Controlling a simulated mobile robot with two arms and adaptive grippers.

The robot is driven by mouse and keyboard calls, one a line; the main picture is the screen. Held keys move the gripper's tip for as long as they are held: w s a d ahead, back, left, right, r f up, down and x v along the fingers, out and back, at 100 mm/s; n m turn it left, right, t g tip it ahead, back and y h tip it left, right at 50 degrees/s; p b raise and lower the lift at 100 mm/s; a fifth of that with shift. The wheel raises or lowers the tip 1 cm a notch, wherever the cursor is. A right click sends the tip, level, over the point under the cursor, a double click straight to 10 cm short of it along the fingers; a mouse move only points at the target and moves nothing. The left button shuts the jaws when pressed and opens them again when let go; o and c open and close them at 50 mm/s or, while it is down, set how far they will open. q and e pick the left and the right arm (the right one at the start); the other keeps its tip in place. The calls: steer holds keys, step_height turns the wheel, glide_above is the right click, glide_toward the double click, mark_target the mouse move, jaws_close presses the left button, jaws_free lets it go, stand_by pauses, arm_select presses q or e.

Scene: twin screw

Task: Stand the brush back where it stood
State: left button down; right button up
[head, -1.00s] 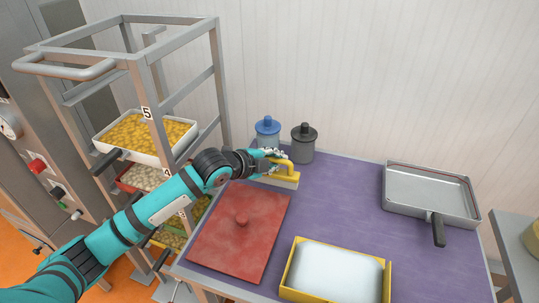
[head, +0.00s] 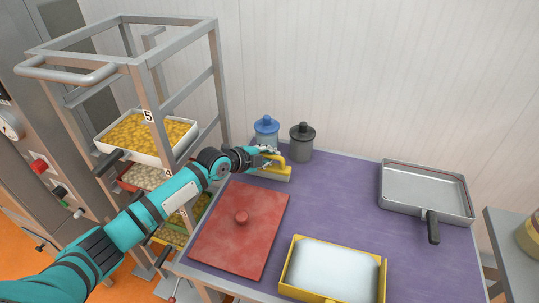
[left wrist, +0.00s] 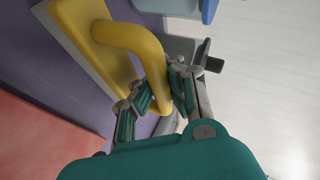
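The brush, a pale block with a yellow arched handle (head: 276,160), is at the back left of the purple table (head: 345,190), in front of the two lidded jars. In the left wrist view its yellow handle (left wrist: 140,45) passes between the fingers of my left gripper (left wrist: 158,95). The gripper (head: 266,152) appears shut on the handle from the left. The brush's block looks roughly level in the head view; whether its underside touches the table I cannot tell. My right gripper does not show.
A blue jar (head: 266,131) and a dark jar (head: 302,143) stand just behind the brush. A red lid or board (head: 240,235) lies in front of it. A yellow-rimmed tray (head: 333,268) and a metal pan (head: 425,190) are further right. A rack (head: 185,75) stands left.

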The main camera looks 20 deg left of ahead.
arm_select(q)
steer(key=c, duration=1.5)
jaws_free()
steer(key=b+v, duration=0.1)
steer(key=v, duration=1.1)
steer(key=shift+r+b, duration=0.1)
steer(key=shift+b, duration=0.25)
